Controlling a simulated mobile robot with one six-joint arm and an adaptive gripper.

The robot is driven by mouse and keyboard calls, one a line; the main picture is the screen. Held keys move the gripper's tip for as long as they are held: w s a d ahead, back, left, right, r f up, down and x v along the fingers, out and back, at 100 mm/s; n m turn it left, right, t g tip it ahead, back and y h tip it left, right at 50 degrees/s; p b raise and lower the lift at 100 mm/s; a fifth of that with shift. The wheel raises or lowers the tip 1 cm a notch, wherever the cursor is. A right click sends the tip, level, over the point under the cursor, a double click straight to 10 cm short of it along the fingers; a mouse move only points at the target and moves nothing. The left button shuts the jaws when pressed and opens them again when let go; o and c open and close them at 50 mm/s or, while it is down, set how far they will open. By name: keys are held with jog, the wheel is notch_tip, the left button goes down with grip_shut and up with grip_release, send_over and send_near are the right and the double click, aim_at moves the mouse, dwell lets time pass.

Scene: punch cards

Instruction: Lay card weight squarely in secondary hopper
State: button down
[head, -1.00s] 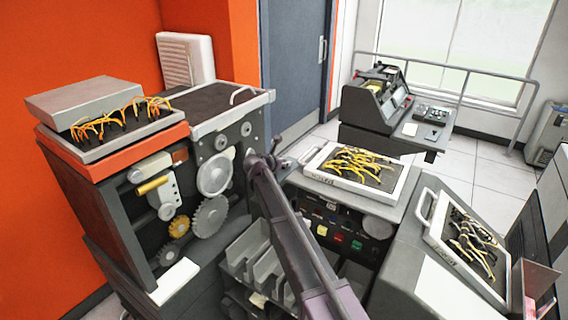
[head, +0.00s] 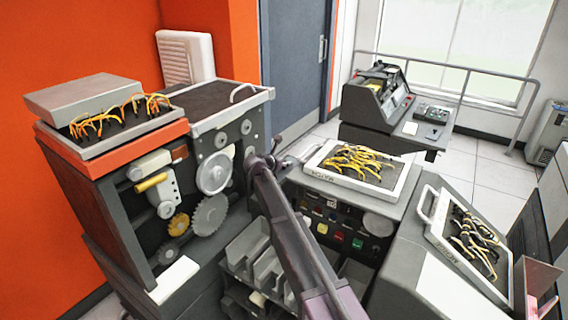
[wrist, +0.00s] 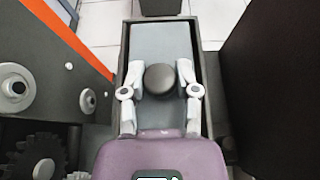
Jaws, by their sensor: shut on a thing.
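In the wrist view, the card weight (wrist: 160,40) is a flat blue-grey plate with a round dark knob (wrist: 160,79) on top. My gripper (wrist: 161,72) is shut on the knob, one pale finger on each side. The plate lies within the dark-walled secondary hopper (wrist: 205,60), its long sides roughly parallel to the walls. A dark strip shows along its right side. The near end is hidden under my purple wrist, and whether the plate rests on the bottom cannot be told. In the head view, my arm and the machine hide the weight and hopper.
The geared machine (head: 100,190) stands on the left, and its side with gears (wrist: 30,155) is close left of the hopper in the wrist view. A dark panel (wrist: 270,80) is close on the right. Wired plugboards (head: 325,177) lie on the consoles at right.

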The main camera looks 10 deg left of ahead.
jog(key=shift+f+b, duration=2.95)
jog(key=shift+f, duration=0.15)
jog(key=shift+c, duration=1.3)
grip_release()
jog(key=shift+r, duration=0.1)
